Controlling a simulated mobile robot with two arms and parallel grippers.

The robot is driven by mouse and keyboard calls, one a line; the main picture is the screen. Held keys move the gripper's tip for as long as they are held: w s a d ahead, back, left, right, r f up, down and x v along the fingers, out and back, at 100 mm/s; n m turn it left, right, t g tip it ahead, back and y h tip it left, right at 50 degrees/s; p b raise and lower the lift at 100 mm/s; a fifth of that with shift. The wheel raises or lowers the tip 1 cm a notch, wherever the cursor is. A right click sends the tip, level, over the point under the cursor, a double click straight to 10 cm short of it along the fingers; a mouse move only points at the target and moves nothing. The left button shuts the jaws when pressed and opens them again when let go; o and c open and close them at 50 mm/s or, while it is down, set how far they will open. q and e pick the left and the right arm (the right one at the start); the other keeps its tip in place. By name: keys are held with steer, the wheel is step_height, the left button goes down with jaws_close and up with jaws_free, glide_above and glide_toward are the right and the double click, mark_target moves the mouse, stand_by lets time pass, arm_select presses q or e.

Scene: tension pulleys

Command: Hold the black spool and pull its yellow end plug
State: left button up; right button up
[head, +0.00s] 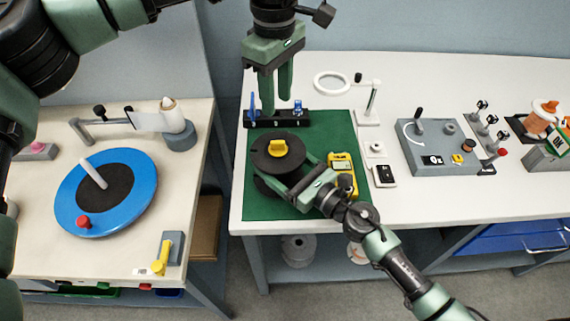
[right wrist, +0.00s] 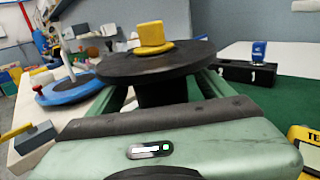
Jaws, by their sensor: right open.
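The black spool (head: 262,161) stands on the green mat (head: 318,130), and its upper flange (right wrist: 130,66) fills the middle of the right wrist view. The yellow end plug (head: 279,148) sits at the centre of the spool's top; it also shows in the right wrist view (right wrist: 151,38). My right gripper (head: 292,184) reaches in from the lower right, below the upper flange. Its open fingers lie on either side of the spool's core; whether they touch it is hidden. My left gripper (head: 276,92) points down behind the spool, empty, with a gap between its fingers.
A black rack (head: 290,118) with blue-handled items stands at the mat's back edge, near my left gripper. A yellow meter (head: 343,172) lies right of the spool, close to my right gripper. A ring magnifier (head: 368,108) stands further right. The mat's front left is clear.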

mark_target(275, 142)
steer(key=c, duration=1.7)
arm_select(q)
steer(key=f+n, duration=0.2)
steer(key=f, duration=0.2)
steer(key=f+n, duration=0.3)
steer(key=f, duration=0.1)
steer(key=f+n, duration=0.2)
steer(key=f, duration=0.2)
steer(key=shift+a+f, duration=0.15)
steer(key=shift+a, duration=0.15)
jaws_close()
